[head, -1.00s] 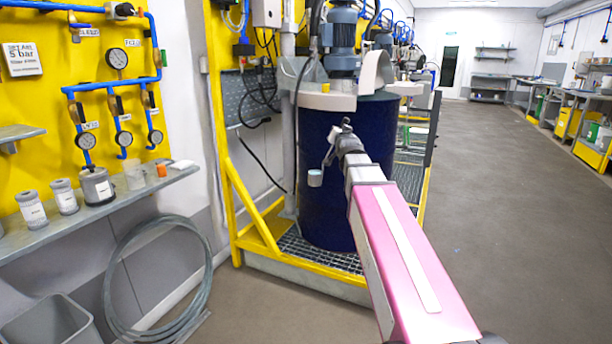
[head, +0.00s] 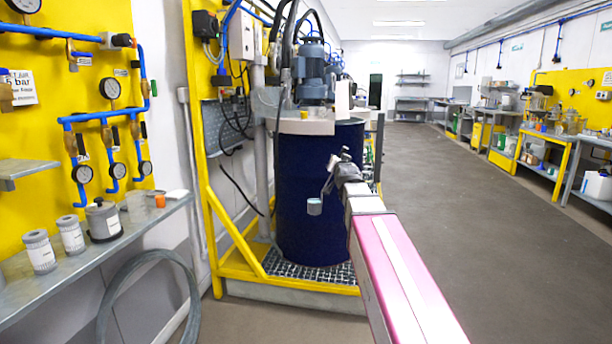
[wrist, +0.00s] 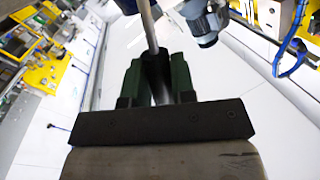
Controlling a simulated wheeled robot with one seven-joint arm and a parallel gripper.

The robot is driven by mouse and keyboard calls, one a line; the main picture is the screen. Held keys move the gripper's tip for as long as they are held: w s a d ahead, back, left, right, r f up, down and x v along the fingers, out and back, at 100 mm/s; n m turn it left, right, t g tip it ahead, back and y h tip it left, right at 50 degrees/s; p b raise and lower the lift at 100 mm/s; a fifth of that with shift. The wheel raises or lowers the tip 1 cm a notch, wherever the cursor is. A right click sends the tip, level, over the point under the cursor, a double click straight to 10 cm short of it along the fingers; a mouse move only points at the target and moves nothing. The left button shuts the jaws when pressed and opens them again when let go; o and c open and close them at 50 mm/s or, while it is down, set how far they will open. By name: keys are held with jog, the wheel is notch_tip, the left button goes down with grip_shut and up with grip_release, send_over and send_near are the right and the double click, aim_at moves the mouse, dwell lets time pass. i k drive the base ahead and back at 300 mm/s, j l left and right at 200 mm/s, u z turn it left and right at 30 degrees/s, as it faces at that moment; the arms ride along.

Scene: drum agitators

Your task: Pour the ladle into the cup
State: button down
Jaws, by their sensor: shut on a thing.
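My gripper (head: 345,172) is shut on the ladle's handle in front of the dark blue drum. The ladle's small grey-blue bowl (head: 315,206) hangs below and left of the gripper, looking upright. Its contents cannot be seen. A translucent cup (head: 137,206) stands on the grey wall shelf at left, well apart from the ladle.
The shelf (head: 150,222) also holds the lidded grey pot (head: 103,221), labelled canisters (head: 39,252) and an orange item (head: 160,200). The drum (head: 300,225) stands on a yellow-edged grating platform (head: 300,270). A coiled hose (head: 110,290) hangs below the shelf. Open floor (head: 480,240) lies right.

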aim_at(323, 111)
jog(key=i+z, duration=0.45)
jog(key=i, duration=0.45)
